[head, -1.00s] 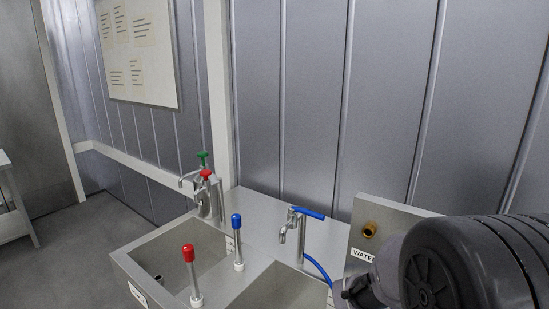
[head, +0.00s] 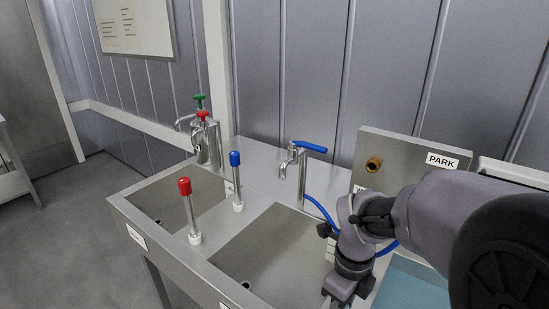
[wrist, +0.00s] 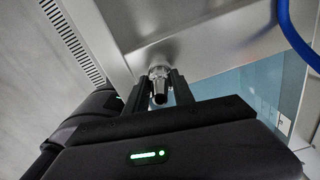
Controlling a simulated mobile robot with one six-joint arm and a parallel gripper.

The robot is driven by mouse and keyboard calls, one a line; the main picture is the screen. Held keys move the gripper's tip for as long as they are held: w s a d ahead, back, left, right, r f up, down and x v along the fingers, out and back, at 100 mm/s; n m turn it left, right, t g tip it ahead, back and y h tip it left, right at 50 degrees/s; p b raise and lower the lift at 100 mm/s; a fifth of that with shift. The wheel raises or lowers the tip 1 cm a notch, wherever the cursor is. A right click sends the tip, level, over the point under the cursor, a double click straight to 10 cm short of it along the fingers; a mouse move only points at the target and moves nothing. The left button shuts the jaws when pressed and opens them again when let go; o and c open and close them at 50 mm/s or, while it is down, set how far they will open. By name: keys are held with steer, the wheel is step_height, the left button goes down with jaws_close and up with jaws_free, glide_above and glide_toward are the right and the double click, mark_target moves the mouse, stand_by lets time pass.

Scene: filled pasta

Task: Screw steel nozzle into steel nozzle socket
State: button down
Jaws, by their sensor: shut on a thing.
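My gripper (wrist: 159,80) is shut on a small steel nozzle with a dark tapered end (wrist: 159,92), held between its two dark fingers in the wrist view. In the head view my gripper (head: 340,292) hangs low at the right edge of the sink; its fingertips and the nozzle cannot be made out there. A brass round fitting (head: 373,164) sticks out of an upright steel panel behind my arm. I cannot tell a steel nozzle socket for sure in either view.
The steel sink unit (head: 150,212) holds a red-capped post (head: 190,208), a blue-capped post (head: 236,180) and a blue-handled tap (head: 302,165). A blue hose (head: 322,212) runs behind my gripper. Pump cans (head: 207,142) stand at the back left. A PARK label (head: 442,160) sits on the panel.

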steer(key=m, duration=0.3)
steer(key=shift+p, duration=0.3)
steer(key=m, duration=0.6)
steer(key=c, duration=1)
jaws_free()
